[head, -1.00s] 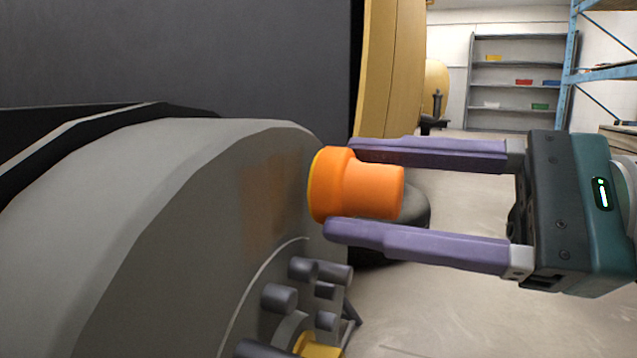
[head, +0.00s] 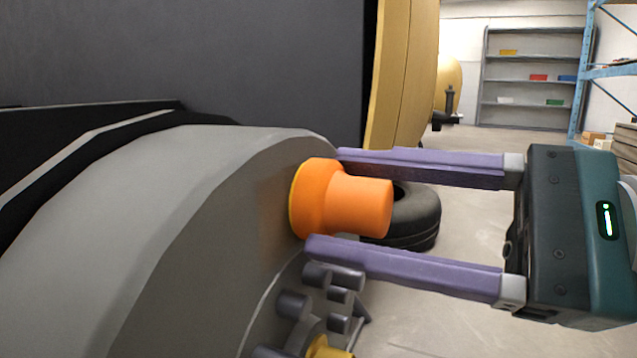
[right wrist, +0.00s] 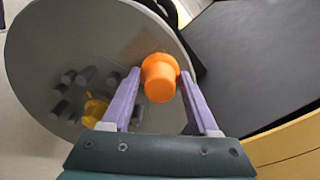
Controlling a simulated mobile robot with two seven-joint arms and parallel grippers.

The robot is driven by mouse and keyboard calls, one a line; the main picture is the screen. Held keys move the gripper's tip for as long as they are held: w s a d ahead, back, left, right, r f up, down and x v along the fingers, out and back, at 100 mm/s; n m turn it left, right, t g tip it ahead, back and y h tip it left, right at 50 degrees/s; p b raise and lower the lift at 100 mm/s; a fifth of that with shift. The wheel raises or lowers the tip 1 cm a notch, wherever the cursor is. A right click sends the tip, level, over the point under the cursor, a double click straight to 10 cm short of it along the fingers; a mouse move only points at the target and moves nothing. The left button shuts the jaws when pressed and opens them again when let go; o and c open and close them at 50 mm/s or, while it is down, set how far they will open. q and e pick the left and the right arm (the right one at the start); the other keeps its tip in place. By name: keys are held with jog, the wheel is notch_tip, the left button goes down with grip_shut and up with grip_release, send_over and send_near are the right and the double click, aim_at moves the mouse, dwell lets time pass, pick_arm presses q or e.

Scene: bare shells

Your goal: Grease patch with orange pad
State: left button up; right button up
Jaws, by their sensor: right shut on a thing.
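The orange pad (head: 343,202), a round block with a wider yellow-rimmed front, is held between the purple fingers of my right gripper (head: 325,200). Its front faces the grey round hub plate (head: 190,225) and appears to be against it, though the contact line is hidden. In the right wrist view the pad (right wrist: 160,78) is over the plate's upper right part. A faint brownish grease patch (head: 272,222) shows on the plate just left of the pad; the pad hides part of that area. My left gripper is not in view.
Dark studs (head: 293,305) and a yellow centre piece (head: 328,347) stick out of the plate below the pad. A black tyre (head: 415,215) lies on the floor behind. A yellow panel (head: 405,70) and shelves (head: 535,75) stand further back.

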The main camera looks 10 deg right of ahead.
aim_at(251, 234)
jog(key=shift+s+a, duration=0.5)
jog(key=shift+s, duration=0.35)
jog(key=shift+s+a+p, duration=0.7)
jog(key=shift+s, duration=0.15)
jog(key=shift+s+a, duration=0.5)
jog(key=shift+s, duration=0.1)
jog(key=shift+d+f, duration=0.1)
jog(key=shift+d, duration=0.05)
jog(key=shift+w+d+f+b, duration=0.1)
jog(key=shift+w+d+b, duration=0.25)
jog(key=shift+w, duration=0.2)
jog(key=shift+w+d+b, duration=0.25)
jog(key=shift+w+d, duration=0.05)
jog(key=shift+w, duration=0.2)
jog(key=shift+w+d, duration=0.35)
jog(key=shift+w, duration=0.2)
jog(key=shift+w+d+b, duration=0.75)
jog(key=shift+w+b, duration=0.35)
jog(key=shift+b, duration=0.05)
jog(key=shift+w+d, duration=0.3)
jog(key=shift+w, duration=0.15)
